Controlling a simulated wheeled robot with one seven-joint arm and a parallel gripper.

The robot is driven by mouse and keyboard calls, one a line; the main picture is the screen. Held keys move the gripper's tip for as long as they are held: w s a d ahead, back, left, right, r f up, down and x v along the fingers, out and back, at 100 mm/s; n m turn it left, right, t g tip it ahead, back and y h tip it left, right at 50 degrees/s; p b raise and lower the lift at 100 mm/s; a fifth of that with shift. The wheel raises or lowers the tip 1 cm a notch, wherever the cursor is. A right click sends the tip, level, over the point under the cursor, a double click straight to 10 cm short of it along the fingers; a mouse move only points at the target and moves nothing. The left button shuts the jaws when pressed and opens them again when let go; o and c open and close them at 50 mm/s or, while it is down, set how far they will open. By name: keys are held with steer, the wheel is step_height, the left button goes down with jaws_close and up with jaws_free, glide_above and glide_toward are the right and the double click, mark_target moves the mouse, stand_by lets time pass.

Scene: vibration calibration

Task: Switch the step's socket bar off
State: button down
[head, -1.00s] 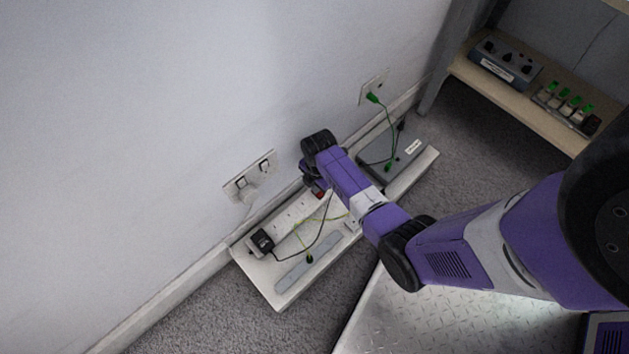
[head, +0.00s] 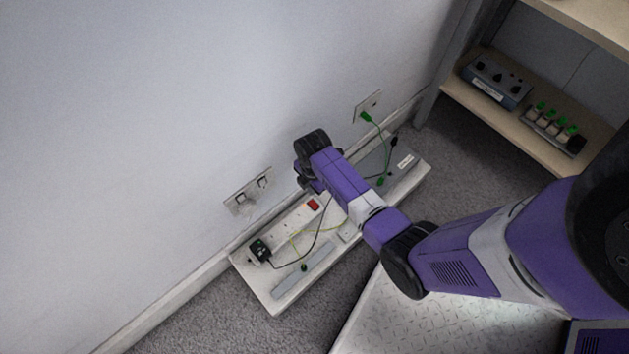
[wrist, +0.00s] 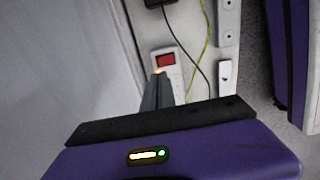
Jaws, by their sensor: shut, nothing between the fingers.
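The socket bar (head: 285,231) is a white strip lying on a white step (head: 275,301) along the wall. Its red rocker switch (head: 314,204) is at the right end of the bar and also shows in the wrist view (wrist: 166,60). A black plug (head: 259,250) sits in the bar's left end. My gripper (wrist: 159,76) is shut and empty, its fingertips just short of the red switch in the wrist view. In the head view my wrist hides the fingers. I cannot tell whether the fingertips touch the bar.
A double wall socket (head: 248,190) is above the step. Another wall plate (head: 367,106) holds a green plug. A grey box (head: 374,163) with cables is on the step's right part. A shelf (head: 505,109) stands at the right. Black and yellow-green cables cross the step.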

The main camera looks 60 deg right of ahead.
step_height(320, 180, up, 5)
steer(key=shift+w+f+p, duration=0.1)
steer(key=shift+p, duration=0.7)
